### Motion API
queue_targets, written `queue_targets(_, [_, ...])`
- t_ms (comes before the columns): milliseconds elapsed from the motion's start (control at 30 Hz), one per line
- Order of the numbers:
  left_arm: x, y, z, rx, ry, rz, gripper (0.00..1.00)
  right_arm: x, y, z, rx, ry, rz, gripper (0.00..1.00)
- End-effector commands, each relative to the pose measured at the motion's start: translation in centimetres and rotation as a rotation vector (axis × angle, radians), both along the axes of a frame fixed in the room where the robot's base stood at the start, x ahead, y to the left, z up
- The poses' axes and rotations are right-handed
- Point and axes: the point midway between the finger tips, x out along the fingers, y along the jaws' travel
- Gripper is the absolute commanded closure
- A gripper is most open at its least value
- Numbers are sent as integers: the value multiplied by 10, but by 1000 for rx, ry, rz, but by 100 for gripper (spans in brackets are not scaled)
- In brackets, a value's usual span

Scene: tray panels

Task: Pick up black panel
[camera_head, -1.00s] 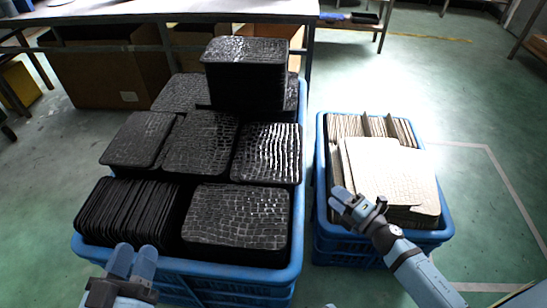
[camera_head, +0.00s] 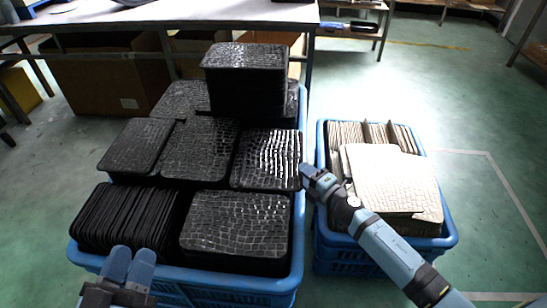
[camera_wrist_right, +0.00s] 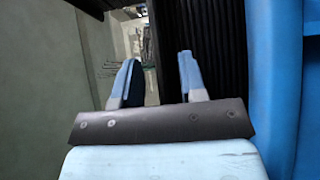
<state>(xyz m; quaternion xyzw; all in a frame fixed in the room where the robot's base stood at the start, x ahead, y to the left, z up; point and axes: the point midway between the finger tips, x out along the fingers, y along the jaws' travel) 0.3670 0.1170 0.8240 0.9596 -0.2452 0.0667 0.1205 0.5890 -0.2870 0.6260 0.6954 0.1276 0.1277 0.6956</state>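Black crocodile-textured panels lie in several stacks in the left blue crate (camera_head: 190,283). A tall stack (camera_head: 245,58) rises at the back, and a glossy stack (camera_head: 267,158) sits at the middle right. A front-left group (camera_head: 125,215) stands on edge. My right gripper (camera_head: 308,174) is at the right edge of the glossy stack; contact is unclear. The right wrist view shows its fingers (camera_wrist_right: 158,80) apart, with black panel edges (camera_wrist_right: 220,40) beside them. My left gripper (camera_head: 130,266) is at the crate's front-left, its fingers side by side, their gap unclear.
A second blue crate (camera_head: 340,255) on the right holds cream panels (camera_head: 395,185), partly behind my right arm. A table (camera_head: 180,12) with cardboard boxes (camera_head: 112,85) under it stands behind. Green floor (camera_head: 490,220) is open at right.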

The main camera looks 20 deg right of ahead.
Motion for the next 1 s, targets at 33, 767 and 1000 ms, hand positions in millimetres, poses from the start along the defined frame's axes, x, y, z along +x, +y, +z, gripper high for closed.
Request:
queue_targets(33, [0, 0, 0, 0, 1, 0, 62, 1, 0, 0, 0, 0, 0, 62])
queue_targets(767, [0, 2, 5, 7, 0, 4, 62, 0, 0, 8, -1, -1, 1, 100])
queue_targets(1000, [3, 16, -31, 118, 171, 55, 62, 0, 0, 52, -3, -2, 3, 100])
